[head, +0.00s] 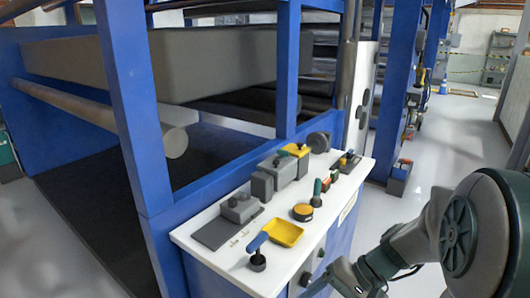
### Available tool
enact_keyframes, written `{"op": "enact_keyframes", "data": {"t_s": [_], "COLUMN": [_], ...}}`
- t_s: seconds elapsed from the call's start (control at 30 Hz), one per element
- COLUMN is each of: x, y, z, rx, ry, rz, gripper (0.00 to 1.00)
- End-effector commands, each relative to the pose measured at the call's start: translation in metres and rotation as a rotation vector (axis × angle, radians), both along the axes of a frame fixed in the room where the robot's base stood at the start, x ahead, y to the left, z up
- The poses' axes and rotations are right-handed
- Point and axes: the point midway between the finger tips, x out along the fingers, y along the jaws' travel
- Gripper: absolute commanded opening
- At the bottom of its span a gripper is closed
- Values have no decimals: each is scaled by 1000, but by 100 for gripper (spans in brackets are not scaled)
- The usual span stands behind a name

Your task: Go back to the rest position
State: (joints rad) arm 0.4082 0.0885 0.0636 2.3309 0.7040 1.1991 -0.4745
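My arm enters from the right and reaches down and left to the bottom edge of the head view. Its far end, with my gripper (322,286), is low in front of the blue cabinet and partly cut off by the frame. The fingers are too small and cropped to tell whether they are open or shut, or whether they hold anything.
A white-topped cabinet (208,261) bears a yellow tray (283,233), a blue-handled tool (258,243), a green-handled tool (317,190), a round yellow-topped item (303,212) and grey blocks (240,207). A blue roller frame (130,110) stands behind. Grey floor (440,165) is open at right.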

Motion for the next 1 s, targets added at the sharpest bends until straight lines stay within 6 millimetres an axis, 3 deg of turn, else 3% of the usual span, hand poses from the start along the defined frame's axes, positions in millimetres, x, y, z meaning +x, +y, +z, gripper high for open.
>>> {"op": "enact_keyframes", "data": {"t_s": [0.03, 0.3, 0.5, 0.7, 1.0], "x": [-10, -48, -59, -62, -62], "y": [3, -6, -18, -23, -24], "z": [32, 120, 177, 202, 202], "rx": [-73, -460, -663, -746, -756], "ry": [-16, -153, -312, -405, -415], "rz": [37, 149, 174, 176, 174], "gripper": [68, 68, 68, 68, 68]}}
